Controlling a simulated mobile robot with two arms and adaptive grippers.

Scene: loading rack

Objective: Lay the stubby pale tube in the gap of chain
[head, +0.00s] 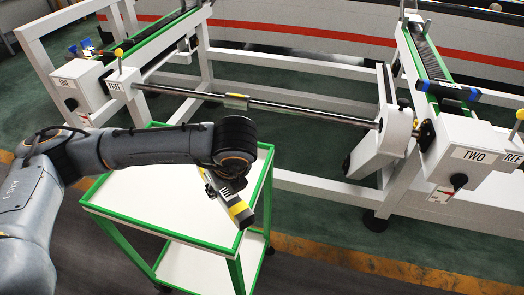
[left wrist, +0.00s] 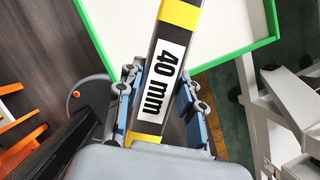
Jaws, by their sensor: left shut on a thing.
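My left gripper (head: 228,185) is shut on a short bar (head: 240,212) and holds it above the near right part of the green-edged cart. In the left wrist view the bar (left wrist: 167,75) is dark with yellow bands and a white "40 mm" label, between the gripper's fingers (left wrist: 158,105). A similar track on the left rack (head: 160,40) is small. My right gripper is not in view.
The white cart top (head: 150,205) is bare where it shows. A long steel rod (head: 300,112) spans the white racks. Boxes marked ONE (head: 75,85) and TWO (head: 470,155) have yellow knobs. A blue-ended bar (head: 445,90) lies across the right track.

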